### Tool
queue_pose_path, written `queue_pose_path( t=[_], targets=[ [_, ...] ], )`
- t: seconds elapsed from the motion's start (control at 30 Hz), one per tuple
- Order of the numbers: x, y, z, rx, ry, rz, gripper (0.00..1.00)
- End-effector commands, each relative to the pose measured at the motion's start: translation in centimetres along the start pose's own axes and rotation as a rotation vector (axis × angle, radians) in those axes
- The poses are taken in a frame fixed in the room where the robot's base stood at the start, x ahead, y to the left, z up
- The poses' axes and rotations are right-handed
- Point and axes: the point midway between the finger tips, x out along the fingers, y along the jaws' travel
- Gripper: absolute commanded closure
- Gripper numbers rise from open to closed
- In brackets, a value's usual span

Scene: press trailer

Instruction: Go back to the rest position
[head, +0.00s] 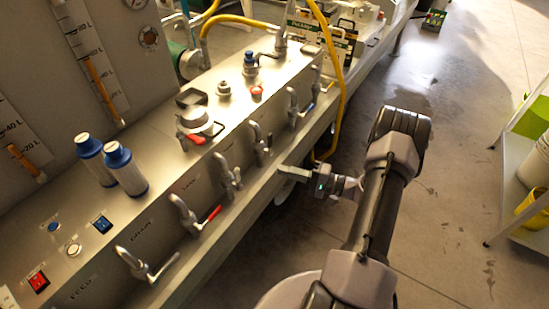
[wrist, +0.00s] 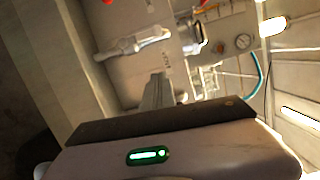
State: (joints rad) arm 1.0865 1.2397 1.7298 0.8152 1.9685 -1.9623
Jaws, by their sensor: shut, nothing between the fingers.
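My gripper (head: 284,170) is shut and empty in the head view. It is beside the front edge of the trailer's metal panel (head: 245,205), in front of a row of valve levers. The nearest lever (head: 258,146) is left of and above the fingertips in the picture; I cannot tell whether they touch the panel edge. My arm reaches in from the lower right, over the floor. In the wrist view, my shut fingers (wrist: 158,90) point toward the panel, with a pale lever (wrist: 132,44) to their upper left.
A yellow hose (head: 343,95) hangs down beyond my gripper. Two blue-capped bottles (head: 124,170) stand on the panel, with a red switch (head: 38,283) nearby. A white shelf (head: 508,190) with buckets stands at the right. The floor (head: 455,140) between trailer and shelf is largely clear.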

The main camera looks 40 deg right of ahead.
Motion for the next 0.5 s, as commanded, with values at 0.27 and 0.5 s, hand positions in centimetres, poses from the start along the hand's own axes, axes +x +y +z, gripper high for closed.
queue_pose_path(
  t=[0.27, 0.5],
  targets=[
    [3.7, -4.4, 3.4, 0.010, -0.181, 0.115, 1.00],
    [9.3, -14.7, 20.5, -0.079, -0.595, 0.712, 1.00]
  ],
)
